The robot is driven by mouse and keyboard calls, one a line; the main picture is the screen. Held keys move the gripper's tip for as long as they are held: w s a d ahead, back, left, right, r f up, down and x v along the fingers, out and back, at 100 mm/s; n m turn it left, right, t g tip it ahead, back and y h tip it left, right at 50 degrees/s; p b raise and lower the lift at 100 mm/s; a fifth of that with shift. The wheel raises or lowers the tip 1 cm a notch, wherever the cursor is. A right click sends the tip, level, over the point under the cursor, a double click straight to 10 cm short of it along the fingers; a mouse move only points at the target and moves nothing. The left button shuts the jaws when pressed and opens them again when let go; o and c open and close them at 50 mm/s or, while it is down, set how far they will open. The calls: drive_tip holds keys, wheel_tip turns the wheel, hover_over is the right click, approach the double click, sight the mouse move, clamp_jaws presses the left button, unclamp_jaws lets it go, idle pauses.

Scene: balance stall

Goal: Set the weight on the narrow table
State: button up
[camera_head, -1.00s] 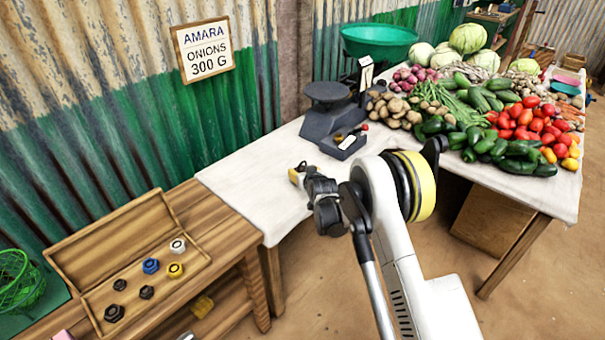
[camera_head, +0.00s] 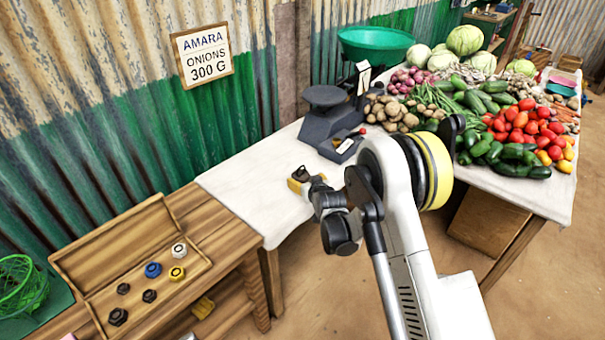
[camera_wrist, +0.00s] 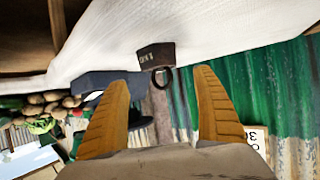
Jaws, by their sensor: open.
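A dark weight (camera_wrist: 155,55) with a ring on top and pale lettering stands upright on the white-covered table (camera_wrist: 105,40) in the wrist view, which shows the scene upside down. In the head view the weight (camera_head: 300,173) is a small dark shape on the white table (camera_head: 245,187), near its front left part. My gripper (camera_wrist: 162,79) is open. Its two yellow fingers are spread to either side of the ring, with the weight just beyond the tips and clear space around it. In the head view my gripper (camera_head: 306,183) is low over the cloth, partly covering the weight.
Vegetables (camera_head: 515,125) fill the right side. A wooden bench (camera_head: 215,235) at left holds an open box (camera_head: 95,290) of several small weights. The cloth left of the weight is clear.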

drive_tip(key=s+d+r+m+g+h, duration=0.1)
drive_tip(key=s+d+r, duration=0.65)
drive_tip(key=r, duration=0.35)
drive_tip(key=s+d+r+m+g+h, duration=0.1)
drive_tip(key=s+d+r, duration=0.5)
drive_tip(key=s+r, duration=0.45)
drive_tip(key=s+d+r+g+h, duration=0.1)
drive_tip(key=s+d, duration=0.3)
drive_tip(key=s, duration=0.9)
drive_tip(key=s+d+r+m+g+h, duration=0.1)
drive_tip(key=s+d, duration=0.4)
drive_tip(key=s, duration=0.8)
drive_tip(key=shift+d+m+g+p, duration=0.15)
drive_tip(key=shift+m+g+p, duration=0.2)
drive_tip(key=shift+g, duration=0.25)
drive_tip(key=shift+r, duration=0.1)
